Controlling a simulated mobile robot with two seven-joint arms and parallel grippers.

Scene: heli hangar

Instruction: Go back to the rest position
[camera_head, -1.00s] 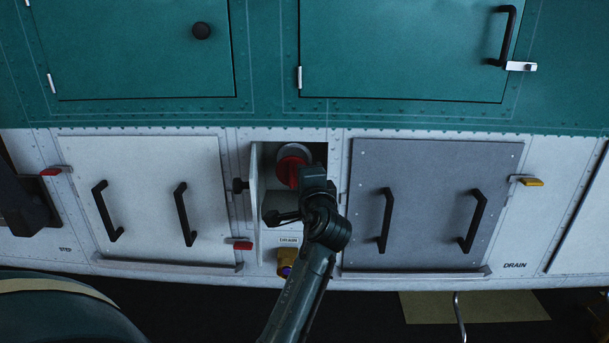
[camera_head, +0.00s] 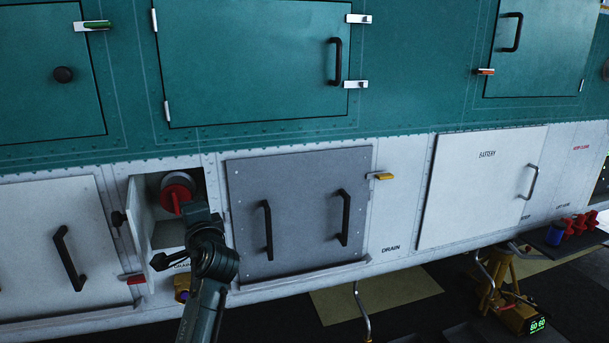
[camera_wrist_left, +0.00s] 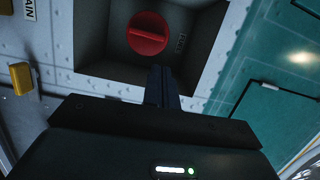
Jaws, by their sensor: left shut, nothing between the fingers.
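My left gripper (camera_head: 188,210) is in front of the open recess (camera_head: 196,183) in the white lower hull. In the left wrist view its fingers (camera_wrist_left: 161,72) are together and empty, just short of a red round knob (camera_wrist_left: 148,33). A small gap seems to show between fingertips and knob. In the head view the red knob (camera_head: 177,189) sits on a pale round mount inside the recess, partly hidden by my wrist. The recess's small door (camera_head: 141,218) stands open on the left. My right gripper is not in view.
A grey panel (camera_head: 300,222) with two black handles is right of the recess. A yellow latch (camera_head: 380,176) and a white battery panel (camera_head: 480,190) lie further right. A yellow jack (camera_head: 505,300) stands on the floor at lower right. Teal doors (camera_head: 250,60) are above.

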